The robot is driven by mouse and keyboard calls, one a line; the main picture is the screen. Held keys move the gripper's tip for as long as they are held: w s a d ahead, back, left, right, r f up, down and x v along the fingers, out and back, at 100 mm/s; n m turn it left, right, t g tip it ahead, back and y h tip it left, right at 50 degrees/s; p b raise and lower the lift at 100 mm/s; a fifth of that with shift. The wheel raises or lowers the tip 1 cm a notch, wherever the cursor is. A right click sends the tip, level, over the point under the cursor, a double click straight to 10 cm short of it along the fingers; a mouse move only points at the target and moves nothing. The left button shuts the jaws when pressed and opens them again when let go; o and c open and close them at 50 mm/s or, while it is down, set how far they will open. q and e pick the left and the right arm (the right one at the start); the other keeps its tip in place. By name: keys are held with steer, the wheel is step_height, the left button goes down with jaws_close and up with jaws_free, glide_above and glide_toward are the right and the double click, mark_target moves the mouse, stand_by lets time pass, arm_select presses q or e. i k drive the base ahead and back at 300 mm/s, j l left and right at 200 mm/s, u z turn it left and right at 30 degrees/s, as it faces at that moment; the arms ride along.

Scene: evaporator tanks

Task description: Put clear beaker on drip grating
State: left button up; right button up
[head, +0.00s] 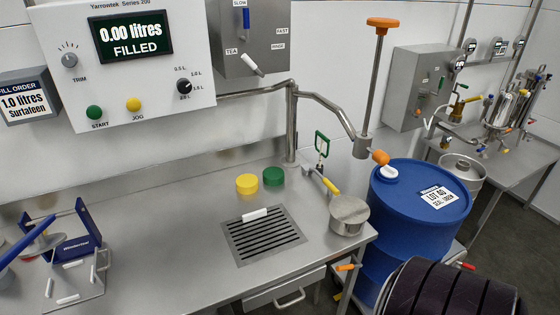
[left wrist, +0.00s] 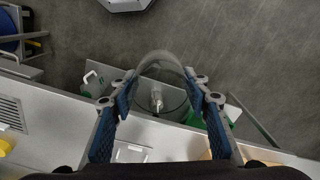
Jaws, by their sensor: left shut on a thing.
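A clear beaker (left wrist: 160,58) shows in the left wrist view as a see-through curved rim between the fingertips of my left gripper (left wrist: 159,82). The gripper is shut on it, with one blue finger on each side. The beaker is held above the bench front edge and the floor; its base is hard to make out. The drip grating (head: 268,240) is a dark slotted plate set in the steel bench, with a white handle on its back edge. Part of it shows at the far left of the left wrist view (left wrist: 12,114). Neither gripper shows in the head view.
Yellow (head: 247,184) and green (head: 273,176) caps stand behind the grating. A steel pot (head: 349,216) stands to its right, near a swivel pipe (head: 325,104). A blue drum (head: 418,205) stands beyond the bench. A blue-framed device (head: 75,235) is at left.

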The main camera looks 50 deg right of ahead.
mark_target(262, 232)
steer(key=i+z, duration=0.15)
steer(key=z, duration=0.3)
steer(key=i+j+z, duration=0.15)
steer(key=z, duration=0.3)
steer(key=i+j+z, duration=0.15)
steer(key=z, duration=0.3)
steer(key=i+j+z, duration=0.1)
steer(key=z, duration=0.35)
steer(key=j+z, duration=0.55)
steer(key=z, duration=0.3)
steer(key=j+z, duration=0.3)
steer(key=z, duration=0.15)
